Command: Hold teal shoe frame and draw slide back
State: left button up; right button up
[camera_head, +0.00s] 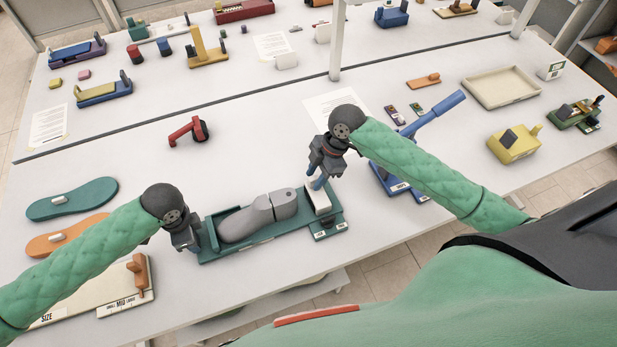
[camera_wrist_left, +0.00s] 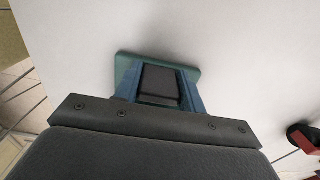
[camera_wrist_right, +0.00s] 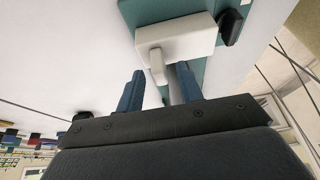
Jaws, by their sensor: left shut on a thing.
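The teal shoe frame (camera_head: 235,251) lies flat on the white table, holding a grey shoe form (camera_head: 250,218). A white slide block (camera_head: 319,203) sits at the frame's right end. My left gripper (camera_head: 197,241) is at the frame's left end; in the left wrist view its blue fingers (camera_wrist_left: 158,88) are shut on a dark block there, with teal just beyond. My right gripper (camera_head: 316,183) is over the white slide. In the right wrist view its fingers (camera_wrist_right: 162,88) are apart, with the slide's white tab (camera_wrist_right: 158,68) between the tips; contact cannot be told.
A blue device with a long lever (camera_head: 435,113) stands right of the frame, near my right arm. Teal (camera_head: 75,197) and orange soles (camera_head: 65,236) and a sizing board (camera_head: 125,292) lie at the left. A red clamp-like piece (camera_head: 188,130) stands behind. The table between is clear.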

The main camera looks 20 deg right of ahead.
jog(key=v, duration=1)
jog(key=shift+r, duration=0.2)
jog(key=shift+d, duration=0.15)
pick_arm(q)
jog(key=o, duration=1.2)
jog(key=shift+c, duration=0.2)
